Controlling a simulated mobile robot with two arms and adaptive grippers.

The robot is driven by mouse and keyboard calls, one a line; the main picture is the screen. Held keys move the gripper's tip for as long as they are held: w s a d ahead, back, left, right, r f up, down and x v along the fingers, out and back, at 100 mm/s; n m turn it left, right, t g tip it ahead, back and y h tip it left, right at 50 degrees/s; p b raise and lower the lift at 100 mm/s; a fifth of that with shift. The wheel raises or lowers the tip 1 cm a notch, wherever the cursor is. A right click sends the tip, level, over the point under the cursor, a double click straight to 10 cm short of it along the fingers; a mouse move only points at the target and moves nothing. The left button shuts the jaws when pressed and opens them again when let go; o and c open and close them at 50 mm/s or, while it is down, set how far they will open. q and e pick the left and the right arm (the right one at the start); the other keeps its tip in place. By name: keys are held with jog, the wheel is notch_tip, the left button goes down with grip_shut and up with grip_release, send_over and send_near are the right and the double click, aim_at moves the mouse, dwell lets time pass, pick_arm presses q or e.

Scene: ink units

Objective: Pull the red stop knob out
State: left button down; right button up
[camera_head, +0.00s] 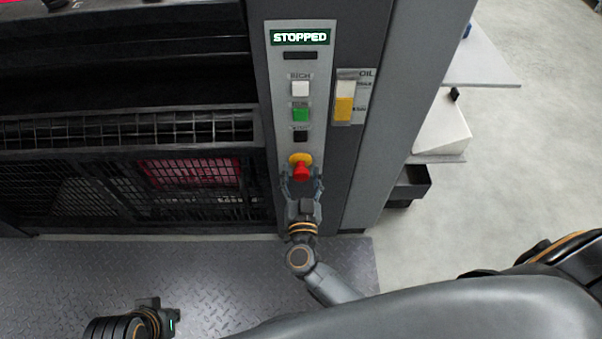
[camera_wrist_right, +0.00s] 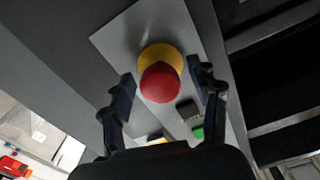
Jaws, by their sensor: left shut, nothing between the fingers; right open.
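The red stop knob (camera_head: 301,172) sits on a yellow collar (camera_head: 300,158) at the bottom of the grey control panel (camera_head: 300,68). In the right wrist view the knob (camera_wrist_right: 160,84) shows between the two fingers, with the yellow collar (camera_wrist_right: 160,58) behind it. My right gripper (camera_head: 301,186) is open just in front of the knob, a finger on each side. Gaps show between the fingers and the knob in the wrist view. My left gripper (camera_head: 158,312) is shut and empty, low at the left, far from the panel.
Above the knob are a black button (camera_head: 300,135), a green button (camera_head: 300,114) and a white button (camera_head: 300,88). A lit sign (camera_head: 300,37) reads STOPPED. An oil gauge (camera_head: 345,98) is to the right. A metal tread plate (camera_head: 80,275) covers the floor in front.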

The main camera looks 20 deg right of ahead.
jog(key=v, duration=1.2)
jog(key=shift+r, duration=0.1)
